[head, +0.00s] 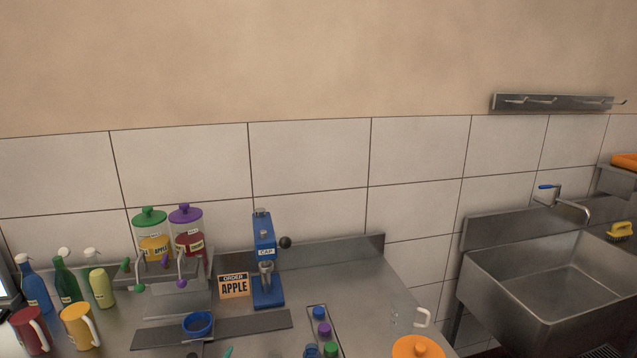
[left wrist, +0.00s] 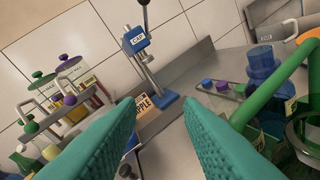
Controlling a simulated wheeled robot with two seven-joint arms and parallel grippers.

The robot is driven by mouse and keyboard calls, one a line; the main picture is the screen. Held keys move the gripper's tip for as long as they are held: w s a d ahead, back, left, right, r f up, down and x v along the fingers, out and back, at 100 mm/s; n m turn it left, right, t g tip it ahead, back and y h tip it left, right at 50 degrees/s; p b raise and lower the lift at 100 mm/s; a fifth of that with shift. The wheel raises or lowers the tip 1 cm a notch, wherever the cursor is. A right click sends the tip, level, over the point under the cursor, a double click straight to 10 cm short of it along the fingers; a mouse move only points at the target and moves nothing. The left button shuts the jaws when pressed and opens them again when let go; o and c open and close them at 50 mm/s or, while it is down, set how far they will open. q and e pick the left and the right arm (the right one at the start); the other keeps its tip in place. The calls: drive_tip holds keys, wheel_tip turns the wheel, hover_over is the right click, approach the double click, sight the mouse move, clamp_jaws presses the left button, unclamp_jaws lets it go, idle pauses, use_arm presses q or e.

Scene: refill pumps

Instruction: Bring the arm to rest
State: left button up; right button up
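My left gripper (left wrist: 160,106) shows in the left wrist view as two teal ribbed fingers spread apart. The gap between them is empty, with the steel counter (left wrist: 192,65) beyond. In the head view only a small teal tip, possibly my left gripper, shows at the bottom edge. My right gripper shows in neither view.
A blue CAP press (head: 263,258) stands on the counter beside an ORDER APPLE sign (head: 233,285) and two pump dispensers (head: 150,243). Several spray bottles (head: 66,280) stand left. A green handled vessel (left wrist: 270,90) is close to the right finger. A sink (head: 560,280) is at right.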

use_arm(q)
drive_tip(key=s+a+f+n+g, duration=0.1)
drive_tip(key=s+f+g, duration=0.1)
drive_tip(key=s+f, duration=0.1)
drive_tip(key=s+a+f+n+g+y, duration=0.1)
drive_tip(key=s+a+f+g, duration=0.1)
drive_tip(key=s, duration=0.4)
drive_tip(key=s+a+f+n+g, duration=0.1)
drive_tip(key=s+f+n+g, duration=0.1)
drive_tip(key=s+f, duration=0.2)
drive_tip(key=shift+s+a+f+g+y, duration=0.15)
drive_tip(key=shift+a+f+g+y, duration=0.15)
drive_tip(key=shift+f+g+y, duration=0.15)
drive_tip(key=s+a+f+n+g, duration=0.1)
drive_tip(key=s+f+g, duration=0.15)
drive_tip(key=s, duration=0.45)
drive_tip(key=s+f+g, duration=0.1)
drive_tip(key=s+g, duration=0.2)
drive_tip(key=s, duration=0.3)
drive_tip(key=s+f+g, duration=0.2)
drive_tip(key=s+f, duration=0.1)
drive_tip(key=f, duration=2.6)
drive_tip(key=s+a+f+b, duration=0.1)
drive_tip(key=s+a+f, duration=0.2)
drive_tip(key=s+f, duration=1.2)
drive_tip(key=shift+s+g+b, duration=0.3)
drive_tip(key=shift+s+g, duration=0.05)
drive_tip(key=shift+g, duration=0.05)
